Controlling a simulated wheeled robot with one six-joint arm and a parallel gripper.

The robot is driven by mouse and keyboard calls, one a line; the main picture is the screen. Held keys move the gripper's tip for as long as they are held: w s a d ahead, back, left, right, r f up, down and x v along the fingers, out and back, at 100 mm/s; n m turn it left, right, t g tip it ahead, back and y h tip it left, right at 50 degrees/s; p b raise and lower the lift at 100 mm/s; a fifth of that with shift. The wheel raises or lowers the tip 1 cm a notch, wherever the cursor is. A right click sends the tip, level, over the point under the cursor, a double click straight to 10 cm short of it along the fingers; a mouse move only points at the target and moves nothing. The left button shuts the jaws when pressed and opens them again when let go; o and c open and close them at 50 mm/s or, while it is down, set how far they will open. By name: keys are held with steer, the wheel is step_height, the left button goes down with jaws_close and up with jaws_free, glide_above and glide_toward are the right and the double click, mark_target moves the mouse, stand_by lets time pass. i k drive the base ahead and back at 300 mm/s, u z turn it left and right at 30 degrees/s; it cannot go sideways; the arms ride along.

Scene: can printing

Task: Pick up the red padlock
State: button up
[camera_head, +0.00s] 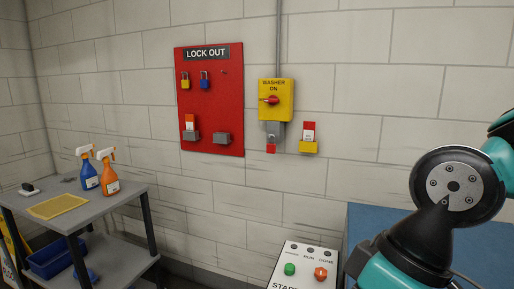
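A small red block, which looks like the red padlock (271,148), hangs at the lower edge of a grey piece (275,130) under the yellow washer switch box (276,98). Its shackle is too small to make out. The box reads "WASHER ON" and has a red knob. A red "LOCK OUT" board (212,125) hangs to its left, with a yellow padlock (185,83) and a blue padlock (204,82) on it and a bare peg to their right. My arm shows at the right, well apart from the red block. My gripper is out of view.
A grey shelf table (120,190) with blue and orange spray bottles stands at left. A control panel (300,272) with green and red buttons is at bottom centre. A blue surface (375,222) lies behind my arm. A yellow holder (308,147) is on the wall.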

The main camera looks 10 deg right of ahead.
mark_target(271, 148)
steer(key=u, duration=0.4)
steer(key=k, duration=0.5)
steer(key=u, duration=0.95)
steer(key=k, duration=0.8)
steer(key=u, duration=0.65)
steer(key=i, duration=1.55)
steer(key=z, duration=0.35)
steer(key=i, duration=1.6)
steer(key=z, duration=0.95)
steer(key=i, duration=0.8)
steer(key=z, duration=1.6)
steer(key=i, duration=0.75)
steer(key=z, duration=0.65)
